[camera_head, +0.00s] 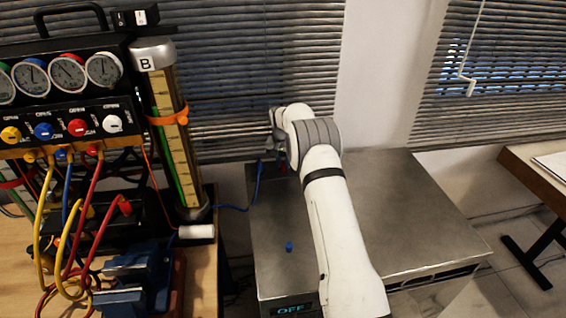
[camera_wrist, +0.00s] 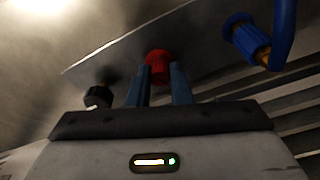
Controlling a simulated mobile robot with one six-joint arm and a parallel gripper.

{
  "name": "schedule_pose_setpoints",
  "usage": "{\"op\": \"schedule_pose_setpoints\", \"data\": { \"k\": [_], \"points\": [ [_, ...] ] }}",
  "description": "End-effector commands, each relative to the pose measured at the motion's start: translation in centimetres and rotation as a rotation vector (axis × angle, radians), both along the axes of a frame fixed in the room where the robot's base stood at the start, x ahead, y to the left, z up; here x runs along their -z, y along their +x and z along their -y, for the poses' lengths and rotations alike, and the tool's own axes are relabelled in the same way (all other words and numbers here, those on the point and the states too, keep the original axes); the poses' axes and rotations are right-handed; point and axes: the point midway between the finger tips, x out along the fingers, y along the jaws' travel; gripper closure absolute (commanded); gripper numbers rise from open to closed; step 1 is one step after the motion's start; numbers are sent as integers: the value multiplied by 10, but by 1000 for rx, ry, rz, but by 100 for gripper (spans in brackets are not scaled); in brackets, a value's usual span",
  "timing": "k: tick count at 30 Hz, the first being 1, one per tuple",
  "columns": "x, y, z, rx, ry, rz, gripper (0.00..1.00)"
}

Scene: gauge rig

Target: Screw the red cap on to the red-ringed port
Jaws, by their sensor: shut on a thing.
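My gripper (camera_wrist: 158,80) is shut on the red cap (camera_wrist: 158,62), which sits between its two blue-grey fingertips in the wrist view. The cap is close to a grey metal surface; I cannot tell whether it touches a port. No red ring can be made out in the wrist view. In the head view my gripper is at the far left part of the metal box top (camera_head: 400,210), mostly hidden behind my own wrist. A small dark red spot shows just below it there, too small to identify.
A blue hose end (camera_wrist: 247,38) is right of the cap, and a black knob (camera_wrist: 98,96) is left of it. A small blue cap (camera_head: 289,246) stands on the box top. The gauge panel (camera_head: 70,80) with coloured hoses and the tall cylinder B (camera_head: 165,120) stand left.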

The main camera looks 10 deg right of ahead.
Motion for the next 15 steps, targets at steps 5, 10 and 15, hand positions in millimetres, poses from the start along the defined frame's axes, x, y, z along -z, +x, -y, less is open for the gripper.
{"op": "schedule_pose_setpoints", "data": {
  "k": [5, 10, 15],
  "points": [
    [0, 0, 0, 0, 0, 0, 100],
    [1, 1, -1, 95, 0, 1, 100],
    [2, 0, -1, 304, 0, 0, 100]
  ]
}}
